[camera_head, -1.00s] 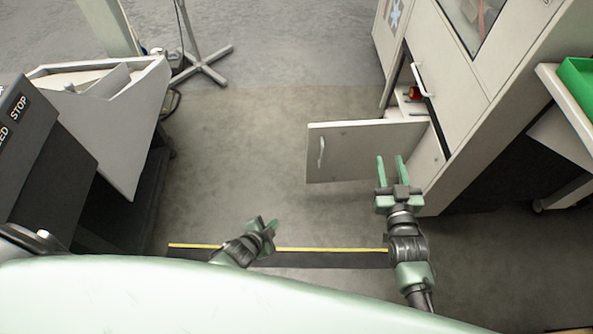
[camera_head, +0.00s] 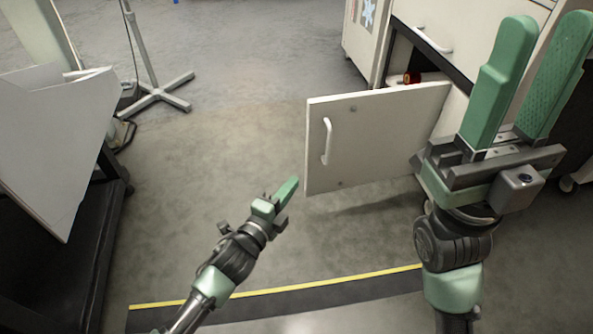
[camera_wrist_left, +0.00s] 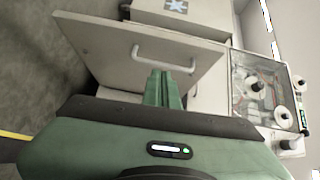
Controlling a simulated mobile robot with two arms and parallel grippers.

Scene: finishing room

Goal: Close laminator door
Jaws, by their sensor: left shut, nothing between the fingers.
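The laminator door (camera_head: 375,135) is a pale panel with a white handle (camera_head: 327,141), standing swung out from the low opening of the cabinet (camera_head: 470,65). My left gripper (camera_head: 291,190) is shut and empty, low in front of the door's free edge and apart from it in the head view. In the left wrist view the shut fingers (camera_wrist_left: 163,90) point toward the door (camera_wrist_left: 110,50), and its handle (camera_wrist_left: 163,58) shows just beyond them. My right gripper (camera_head: 530,80) is open and empty, raised close to the camera and hiding part of the cabinet front.
A red object (camera_head: 411,78) shows inside the opening. A grey machine (camera_head: 60,140) stands at the left, with a stand on a crossed foot (camera_head: 158,95) behind it. A black strip with a yellow line (camera_head: 290,296) lies on the floor. The floor between is clear.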

